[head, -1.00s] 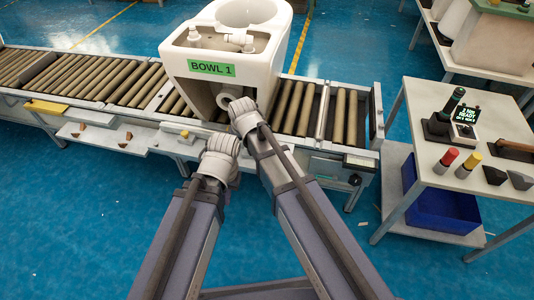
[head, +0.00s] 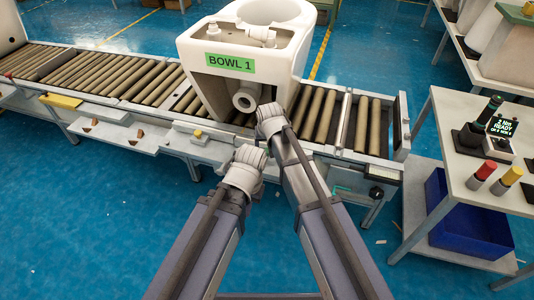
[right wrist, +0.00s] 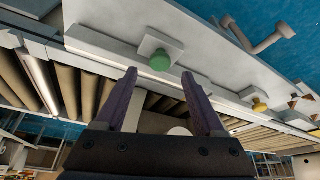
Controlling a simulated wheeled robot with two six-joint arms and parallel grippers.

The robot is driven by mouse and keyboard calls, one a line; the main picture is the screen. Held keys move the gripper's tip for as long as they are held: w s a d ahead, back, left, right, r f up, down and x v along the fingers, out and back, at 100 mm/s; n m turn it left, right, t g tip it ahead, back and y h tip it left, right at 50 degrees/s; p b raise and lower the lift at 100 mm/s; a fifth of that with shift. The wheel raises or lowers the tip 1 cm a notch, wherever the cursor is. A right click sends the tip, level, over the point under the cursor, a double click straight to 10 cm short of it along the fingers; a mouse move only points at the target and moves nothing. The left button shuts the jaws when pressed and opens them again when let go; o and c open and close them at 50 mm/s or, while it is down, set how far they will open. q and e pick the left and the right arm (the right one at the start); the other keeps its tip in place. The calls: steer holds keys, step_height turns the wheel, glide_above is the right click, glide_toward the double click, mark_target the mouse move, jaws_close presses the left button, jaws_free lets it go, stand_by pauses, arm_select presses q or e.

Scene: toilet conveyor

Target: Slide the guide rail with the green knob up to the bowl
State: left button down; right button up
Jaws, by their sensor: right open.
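The white bowl (head: 286,58), labelled BOWL 1, stands on the conveyor rollers in the head view. The green knob (right wrist: 160,60) sits on a small square plate in the right wrist view, beyond my right gripper. My right gripper (right wrist: 163,98) is open and empty, its two fingers on either side of the line to the knob and apart from it. In the head view, my right wrist is in front of the bowl's lower part and hides its own fingers. My left wrist is nearer and lower; its jaws are hidden. I cannot clearly make out the guide rail.
A yellow knob (right wrist: 260,105) is along the same pale panel; it also shows in the head view (head: 197,134). A side table (head: 463,180) with tools and a blue bin (head: 468,226) stands at the right. Open blue floor lies in front of the conveyor.

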mark_target(267, 151)
steer(key=b+x, duration=0.3)
steer(key=x, duration=0.1)
steer(key=shift+f, duration=0.25)
steer(key=shift+r, duration=0.1)
jaws_close()
steer(key=shift+w, duration=0.1)
stand_by(1.1)
